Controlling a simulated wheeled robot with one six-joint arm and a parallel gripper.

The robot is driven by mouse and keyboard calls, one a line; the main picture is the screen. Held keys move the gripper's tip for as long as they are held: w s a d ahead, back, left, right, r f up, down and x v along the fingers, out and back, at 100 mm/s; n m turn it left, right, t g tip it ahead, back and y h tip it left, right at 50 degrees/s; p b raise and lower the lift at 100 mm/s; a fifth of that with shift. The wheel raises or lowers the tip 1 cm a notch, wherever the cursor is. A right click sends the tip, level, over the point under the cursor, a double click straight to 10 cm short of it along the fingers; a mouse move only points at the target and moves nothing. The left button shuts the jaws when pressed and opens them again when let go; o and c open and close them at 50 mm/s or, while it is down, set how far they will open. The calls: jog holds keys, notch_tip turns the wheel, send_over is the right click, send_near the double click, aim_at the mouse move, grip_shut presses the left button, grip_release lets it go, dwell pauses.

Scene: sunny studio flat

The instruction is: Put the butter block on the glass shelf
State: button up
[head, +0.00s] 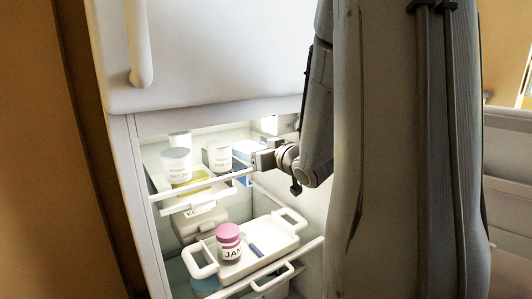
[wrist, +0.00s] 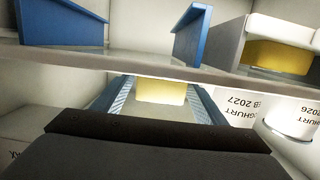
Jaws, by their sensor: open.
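A yellow butter block (wrist: 160,91) shows in the wrist view between my blue fingers, seemingly at the glass shelf (wrist: 140,66) beside its edge. That view is upside down, so I cannot tell for sure whether the block rests on the glass. My gripper (head: 246,153) is open and reaches into the fridge from the right at the height of the upper shelf. Its fingers stand to either side of the block, with gaps hard to judge. In the head view the glass shelf (head: 176,191) shows its front edge, and the block is not clearly visible.
White yoghurt pots (head: 176,165) stand on the shelf left of my gripper. Another yellow item (wrist: 280,55) sits under a white part nearby. Below, a white tray (head: 270,238) holds a pink-lidded jam jar (head: 229,242). The upper fridge door (head: 210,50) is shut.

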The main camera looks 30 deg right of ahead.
jog(key=s+r+p, duration=0.1)
jog(key=s+p, duration=0.3)
jog(key=s, duration=0.4)
jog(key=shift+d+r+p, duration=0.2)
jog(key=shift+r+p, duration=0.1)
jog(key=shift+r, duration=0.05)
jog(key=s+p, duration=0.1)
jog(key=p, duration=0.4)
jog(key=shift+r, duration=0.1)
jog(key=shift+s+p, duration=0.15)
jog(key=shift+p, duration=0.55)
jog(key=s+p, duration=0.1)
jog(key=p, duration=0.2)
jog(key=shift+s+p, duration=0.1)
jog(key=shift+p, duration=0.25)
